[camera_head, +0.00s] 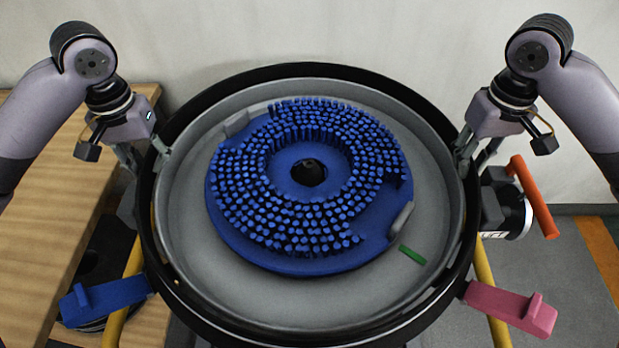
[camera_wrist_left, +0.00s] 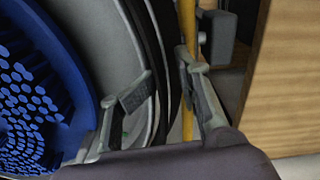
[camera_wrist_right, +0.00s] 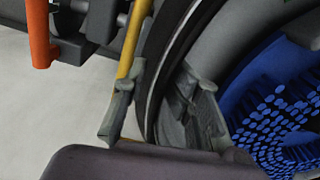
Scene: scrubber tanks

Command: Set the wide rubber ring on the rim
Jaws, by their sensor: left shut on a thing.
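The wide rubber ring (camera_head: 310,70) is a large black hoop around the top of the round grey tank (camera_head: 385,285); whether it rests fully on the rim is unclear. My left gripper (camera_head: 143,155) is shut on the ring's left side, one finger inside and one outside. The left wrist view shows the ring (camera_wrist_left: 158,60) between the fingers (camera_wrist_left: 165,90). My right gripper (camera_head: 474,152) straddles the ring's right side. In the right wrist view the ring (camera_wrist_right: 160,60) lies between the fingers (camera_wrist_right: 160,95); contact on both sides is unclear.
A blue brush disc (camera_head: 285,262) lies inside the tank. A blue latch (camera_head: 105,298) and a pink latch (camera_head: 510,308) stick out at the front. An orange handle (camera_head: 533,197) is at right, a wooden bench (camera_head: 50,230) at left.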

